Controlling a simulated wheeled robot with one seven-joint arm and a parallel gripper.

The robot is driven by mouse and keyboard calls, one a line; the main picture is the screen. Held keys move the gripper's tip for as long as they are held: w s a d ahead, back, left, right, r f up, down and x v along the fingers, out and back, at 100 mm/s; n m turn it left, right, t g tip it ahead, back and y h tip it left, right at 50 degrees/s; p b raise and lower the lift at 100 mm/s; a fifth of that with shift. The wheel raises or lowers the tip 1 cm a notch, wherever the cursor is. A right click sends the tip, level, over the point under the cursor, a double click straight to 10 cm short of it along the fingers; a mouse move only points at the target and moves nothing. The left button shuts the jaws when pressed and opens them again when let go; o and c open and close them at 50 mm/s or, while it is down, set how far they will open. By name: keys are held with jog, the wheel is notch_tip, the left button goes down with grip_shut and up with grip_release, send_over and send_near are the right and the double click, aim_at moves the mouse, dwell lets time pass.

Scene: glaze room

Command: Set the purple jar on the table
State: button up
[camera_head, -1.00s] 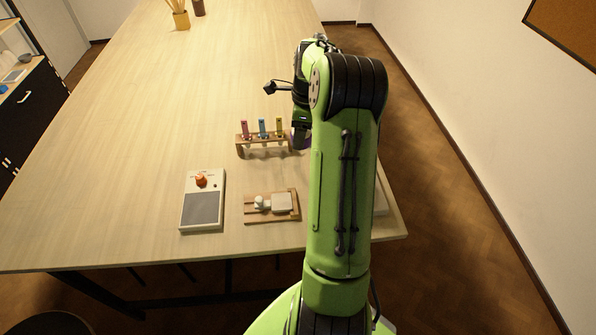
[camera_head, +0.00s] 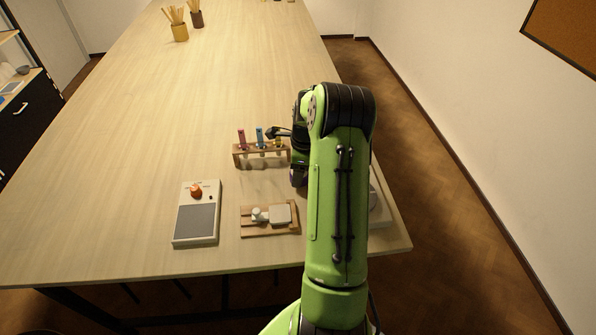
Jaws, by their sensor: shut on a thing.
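My gripper (camera_head: 298,178) is low over the table (camera_head: 190,130), just right of the tube rack, and mostly hidden behind my own arm. It is shut on the purple jar. The jar is hardly visible now; a bit of purple showed at the gripper a second ago. I cannot tell whether the jar touches the tabletop.
A wooden rack (camera_head: 240,158) with pink, blue and yellow tubes stands close left of my gripper. In front are a wooden board (camera_head: 262,231) with white pieces and a grey device (camera_head: 197,222) with an orange knob. A white object (camera_head: 378,208) shows partly right of my arm.

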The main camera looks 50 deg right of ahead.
jog(key=shift+f, duration=0.15)
jog(key=o, duration=1.4)
jog(key=shift+c, duration=0.2)
